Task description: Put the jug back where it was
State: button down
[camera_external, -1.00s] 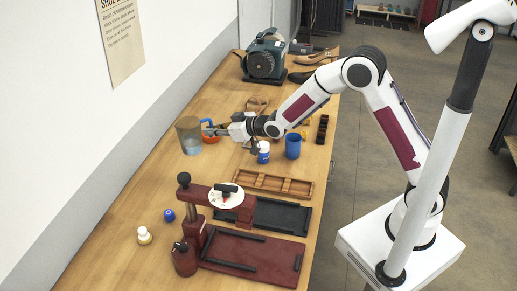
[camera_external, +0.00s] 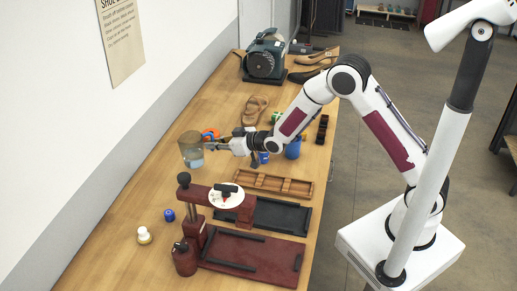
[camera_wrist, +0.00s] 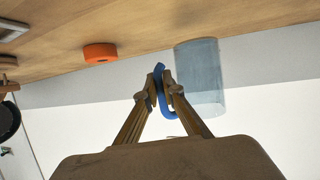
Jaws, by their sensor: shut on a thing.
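The jug (camera_external: 190,154) is a see-through vessel with a brownish top and a pale blue lower part in the external view. In the wrist view, its clear bluish body (camera_wrist: 203,75) is to the right of my fingers. My gripper (camera_external: 213,145) reaches it from the right. My fingertips (camera_wrist: 160,92) are shut on its blue handle (camera_wrist: 162,78). The jug is roughly upright at the left side of the bench, near the wall. I cannot tell whether its base touches the bench top (camera_external: 150,185).
An orange roll (camera_wrist: 100,53) lies close beside the jug. A blue cup (camera_external: 293,150), a sandal (camera_external: 255,108) and a wooden tray (camera_external: 272,185) are to the right.

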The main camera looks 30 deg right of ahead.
jog(key=shift+f, duration=1.8)
jog(key=shift+f, duration=0.15)
jog(key=c, duration=2.2)
grip_release()
jog(key=shift+v, duration=6.05)
jog(key=shift+w+d, duration=0.1)
